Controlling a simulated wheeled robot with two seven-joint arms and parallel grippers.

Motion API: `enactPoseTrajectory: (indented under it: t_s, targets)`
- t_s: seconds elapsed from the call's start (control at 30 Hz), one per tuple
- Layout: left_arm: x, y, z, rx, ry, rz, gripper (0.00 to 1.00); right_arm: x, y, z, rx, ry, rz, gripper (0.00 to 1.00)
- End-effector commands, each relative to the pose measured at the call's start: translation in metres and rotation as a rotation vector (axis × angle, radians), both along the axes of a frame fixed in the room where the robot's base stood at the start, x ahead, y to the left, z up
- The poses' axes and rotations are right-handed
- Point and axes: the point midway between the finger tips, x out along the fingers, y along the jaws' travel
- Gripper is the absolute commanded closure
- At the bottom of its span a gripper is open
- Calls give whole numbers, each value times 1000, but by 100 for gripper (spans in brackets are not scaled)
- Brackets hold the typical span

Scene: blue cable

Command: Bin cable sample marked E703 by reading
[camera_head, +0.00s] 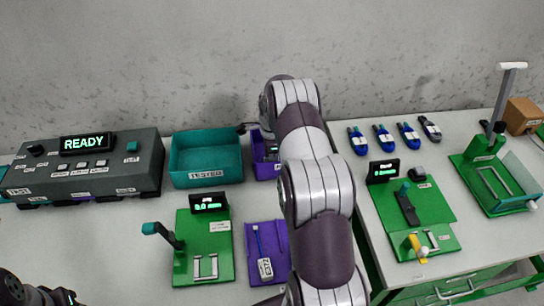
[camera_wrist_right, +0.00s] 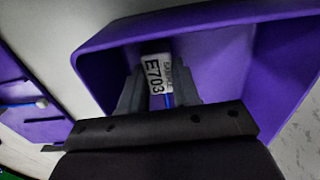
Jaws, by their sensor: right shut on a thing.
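The cable sample marked E703 (camera_wrist_right: 156,72) shows in the right wrist view as a white tag with a bit of blue cable. My right gripper (camera_wrist_right: 160,92) is shut on it and holds it at the mouth of the purple bin (camera_wrist_right: 225,65). Whether the sample touches the bin's floor cannot be told. In the head view the purple bin (camera_head: 264,168) is partly hidden behind my right arm, which also covers most of the right gripper. My left arm's dark end (camera_head: 55,296) shows at the lower left corner; its fingers cannot be made out.
A teal bin (camera_head: 206,158) stands left of the purple one. A grey tester (camera_head: 85,170) reads READY. A purple tray (camera_head: 254,272) holds another tagged blue cable (camera_head: 264,262). Green fixtures (camera_head: 185,255) and several blue-ended connectors (camera_head: 383,137) stand around.

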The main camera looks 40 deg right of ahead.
Motion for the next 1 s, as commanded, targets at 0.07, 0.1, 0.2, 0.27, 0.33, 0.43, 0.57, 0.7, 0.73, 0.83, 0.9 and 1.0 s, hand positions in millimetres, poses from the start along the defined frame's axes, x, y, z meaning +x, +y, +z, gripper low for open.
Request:
enactPoseTrajectory:
  t_s: [0.07, 0.1, 0.2, 0.27, 0.33, 0.43, 0.57, 0.7, 0.73, 0.83, 0.9, 1.0]
  targets:
    - [0, 0, -1, 0, 0, 0, 49, 0, 0, -2, 0, 0, 0, 100]
    - [0, 0, -1, 0, 0, 0, 49, 0, 0, -2, 0, 0, 0, 100]
    - [0, 0, -2, 0, 0, 0, 49, 0, 0, -4, 0, 0, 0, 100]
    - [0, 0, -3, 0, 0, 0, 49, 0, 0, -5, 0, -1, 0, 100]
    - [0, 0, -3, 0, 0, 0, 49, 0, 0, -6, 0, -1, 0, 100]
    - [0, 0, -4, 0, 0, 0, 49, 0, 0, -7, 0, -1, 0, 100]
    - [0, 0, -4, 0, 0, 0, 49, 0, 0, -7, 0, -1, 0, 100]
    - [0, 0, -4, 0, 0, 0, 49, 0, 0, -7, 0, -1, 0, 100]
    - [0, 0, -4, 0, 0, 0, 49, 0, 0, -7, 0, 0, 0, 62]
    - [0, 0, -4, 0, 0, 0, 49, 0, 0, -7, 0, 0, 0, 39]
    - [0, 0, -4, 0, 0, 0, 49, 0, 0, -7, 0, 0, 0, 39]
    - [0, 0, -4, 0, 0, 0, 49, 0, 0, -7, 0, 0, 0, 39]
